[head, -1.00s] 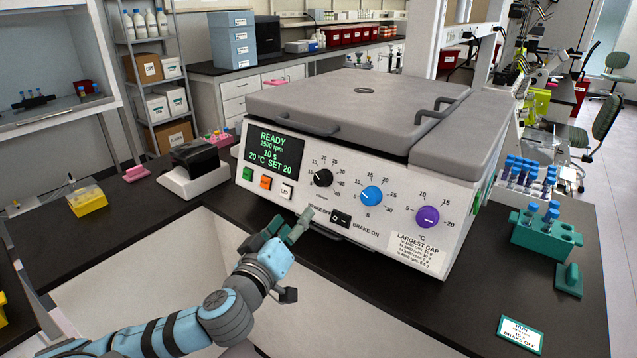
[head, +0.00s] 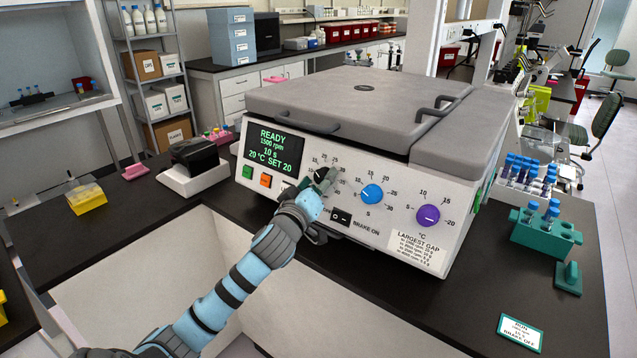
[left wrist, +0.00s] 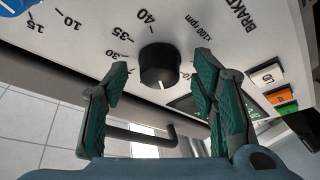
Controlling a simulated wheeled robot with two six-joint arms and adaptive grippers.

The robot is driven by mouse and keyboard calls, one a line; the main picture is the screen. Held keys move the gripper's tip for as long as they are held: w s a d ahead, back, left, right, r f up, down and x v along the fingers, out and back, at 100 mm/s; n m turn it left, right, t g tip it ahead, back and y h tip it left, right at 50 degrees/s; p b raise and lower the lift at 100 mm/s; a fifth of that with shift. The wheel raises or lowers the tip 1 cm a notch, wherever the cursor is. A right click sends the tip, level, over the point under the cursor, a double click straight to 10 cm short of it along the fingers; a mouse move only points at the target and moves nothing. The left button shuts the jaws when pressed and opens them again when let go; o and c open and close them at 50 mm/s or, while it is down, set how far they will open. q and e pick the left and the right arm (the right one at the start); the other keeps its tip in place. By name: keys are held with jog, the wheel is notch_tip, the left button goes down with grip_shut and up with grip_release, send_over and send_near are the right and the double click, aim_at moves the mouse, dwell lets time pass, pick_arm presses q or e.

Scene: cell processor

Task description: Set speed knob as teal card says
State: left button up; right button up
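The black speed knob (head: 319,173), marked x100 rpm, is on the white front panel of the centrifuge (head: 460,207). My left gripper (head: 323,184) is at this knob and partly hides it in the head view. In the left wrist view, the open fingers (left wrist: 160,82) are on either side of the black knob (left wrist: 160,64), with visible gaps between them and it. The display (head: 272,148) reads READY, 1500 rpm, 10 s, 20 °C SET 20. The teal-edged card (head: 521,333) lies at the bench's front right; its small text is mostly unreadable, ending in BRAKE OFF. My right gripper is out of view.
A blue knob (head: 372,194) and a purple knob (head: 428,215) are to the right. Green, orange and white buttons are on the left. A teal tube rack (head: 546,236) stands at right.

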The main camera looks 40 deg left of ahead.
pick_arm(q)
jog(key=c, duration=1.1)
jog(key=shift+o, duration=0.2)
jog(key=shift+m+h, duration=0.3)
jog(key=shift+m, duration=0.2)
jog(key=m+t+h, duration=0.1)
jog(key=m, duration=0.2)
jog(key=shift+a+f+b, duration=0.1)
jog(key=shift+a+b, duration=0.05)
jog(key=shift+b, duration=0.2)
jog(key=shift+a+m+t+h+p, duration=0.1)
jog(key=shift+m+t+h+p, duration=0.15)
jog(key=shift+m+h, duration=0.7)
jog(key=shift+a+m+t+h+p, duration=0.1)
jog(key=shift+m+t+h, duration=0.15)
jog(key=shift+m, duration=1.4)
